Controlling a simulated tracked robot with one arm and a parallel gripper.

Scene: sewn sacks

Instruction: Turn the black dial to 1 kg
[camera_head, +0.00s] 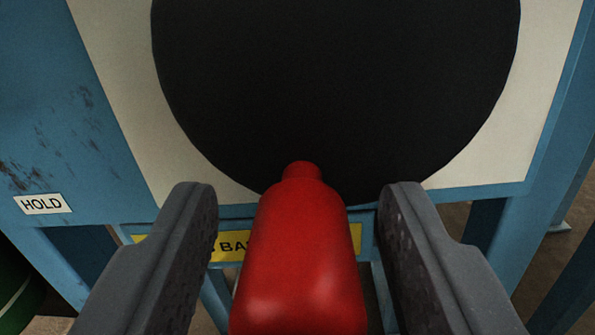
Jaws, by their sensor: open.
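The black dial (335,85) is a large dark disc that fills the upper middle of the head camera view. Its top is cut off by the frame. No pointer, scale or 1 kg mark can be made out. My gripper (299,195) is open, with one grey finger on each side at the bottom of the view. Its fingertips overlap the area just below the dial's lower edge; I cannot tell whether they touch anything. A red bottle-shaped thing (298,255) stands between the fingers, with its narrow end over the dial's lower edge. What it is fixed to is hidden.
A white plate (545,60) lies behind the dial on a worn blue machine front (50,120). A HOLD label (42,204) is at left. A yellow label (232,246) below is partly covered. A dark green rounded thing (15,285) stands at lower left.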

